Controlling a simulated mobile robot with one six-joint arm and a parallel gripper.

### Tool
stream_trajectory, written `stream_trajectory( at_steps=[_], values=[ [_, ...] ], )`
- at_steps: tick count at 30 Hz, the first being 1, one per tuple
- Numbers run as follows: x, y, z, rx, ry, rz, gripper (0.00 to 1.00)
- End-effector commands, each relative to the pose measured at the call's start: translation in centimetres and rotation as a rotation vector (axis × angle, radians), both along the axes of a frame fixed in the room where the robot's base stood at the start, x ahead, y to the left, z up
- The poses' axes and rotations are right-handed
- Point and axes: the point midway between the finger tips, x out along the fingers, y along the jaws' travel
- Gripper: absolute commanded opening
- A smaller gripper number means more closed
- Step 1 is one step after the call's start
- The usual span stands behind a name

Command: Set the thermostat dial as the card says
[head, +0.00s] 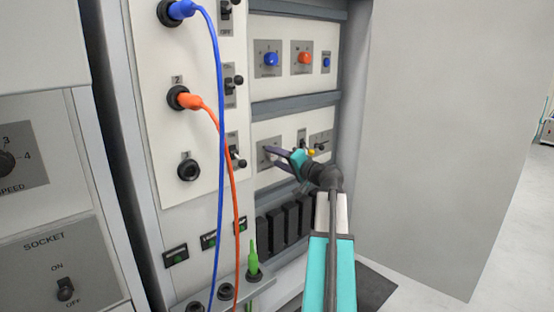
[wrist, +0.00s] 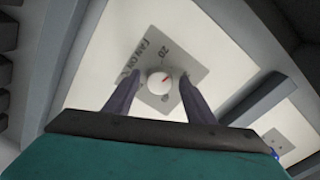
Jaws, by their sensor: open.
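The plate carries "20" and "FAN ON" lettering; the rest is unclear. My gripper (wrist: 157,78) is open, with one finger on each side of the dial and a gap showing at both sides. In the head view my gripper (head: 272,157) is at the lower right panel, in front of a grey plate (head: 262,147), and hides the dial there. I cannot make out a card with a setting in either view.
Blue (head: 217,120) and orange (head: 233,190) cables hang left of my arm. Blue (head: 271,59) and orange (head: 305,58) knobs are on the panel above. A green plug (head: 252,262) stands below. A plain grey wall (head: 450,120) is at right.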

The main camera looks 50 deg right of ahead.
Motion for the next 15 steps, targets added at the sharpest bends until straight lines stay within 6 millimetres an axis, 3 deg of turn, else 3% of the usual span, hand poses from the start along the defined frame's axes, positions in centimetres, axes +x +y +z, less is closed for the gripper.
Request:
stream_trajectory(
  at_steps=[8, 15],
  values=[
    [-1.5, 0.2, 0.1, 0.000, 0.000, -0.001, 0.50],
    [-4.5, 0.5, 0.3, 0.000, 0.000, -0.002, 0.50]
  ],
)
